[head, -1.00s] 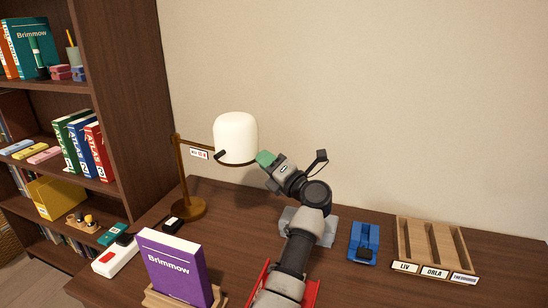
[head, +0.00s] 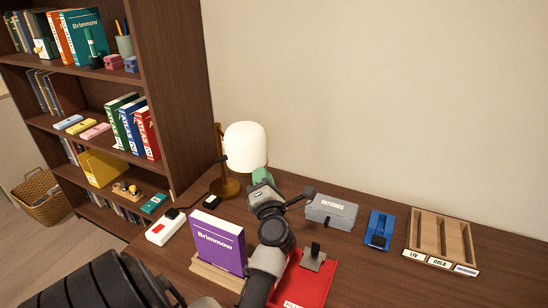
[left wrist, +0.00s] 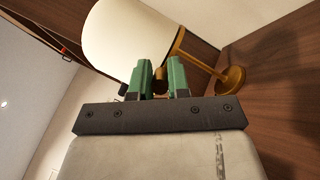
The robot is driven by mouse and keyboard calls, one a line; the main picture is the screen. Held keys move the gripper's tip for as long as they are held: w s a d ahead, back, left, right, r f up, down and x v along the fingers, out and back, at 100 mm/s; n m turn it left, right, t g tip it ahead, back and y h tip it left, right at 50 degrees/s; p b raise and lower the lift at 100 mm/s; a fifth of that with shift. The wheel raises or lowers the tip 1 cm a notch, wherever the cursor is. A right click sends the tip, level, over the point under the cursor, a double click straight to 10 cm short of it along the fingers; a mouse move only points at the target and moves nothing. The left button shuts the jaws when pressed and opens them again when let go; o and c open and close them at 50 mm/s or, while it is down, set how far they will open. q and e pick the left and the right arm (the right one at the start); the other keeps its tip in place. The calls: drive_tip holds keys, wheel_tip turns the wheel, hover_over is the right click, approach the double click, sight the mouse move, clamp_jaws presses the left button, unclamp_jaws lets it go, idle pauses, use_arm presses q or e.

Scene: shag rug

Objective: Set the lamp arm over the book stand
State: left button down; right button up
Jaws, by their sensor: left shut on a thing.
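The brass desk lamp has a post and round base (head: 225,187) at the back left of the desk and a white shade (head: 245,142). The shade stands behind the book stand (head: 216,276), not over it. The wooden stand holds an upright purple Brimmow book (head: 217,242). My left gripper (head: 262,175) is at the shade's lower edge. In the left wrist view, its green fingers (left wrist: 161,80) close around a small brass-brown part of the lamp arm (left wrist: 160,76) beside the shade (left wrist: 125,42). That part is mostly hidden in the head view. My right gripper is out of view.
A red tray (head: 312,278) lies right of my arm. A grey batteries box (head: 331,212), blue device (head: 379,229) and wooden sorter (head: 442,233) stand farther right. A white switch box (head: 165,228) is left of the book. A bookshelf (head: 180,80) borders the left.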

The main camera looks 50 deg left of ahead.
use_arm(q)
drive_tip(key=shift+s+a+m+t+h+p, duration=0.2)
drive_tip(key=shift+s+t+p, duration=0.1)
drive_tip(key=shift+s, duration=0.2)
drive_tip(key=shift+s+a+m+t+h+p, duration=0.1)
drive_tip(key=shift+s+m+t+p, duration=0.15)
drive_tip(key=shift+s, duration=0.2)
drive_tip(key=c, duration=1.1)
unclamp_jaws()
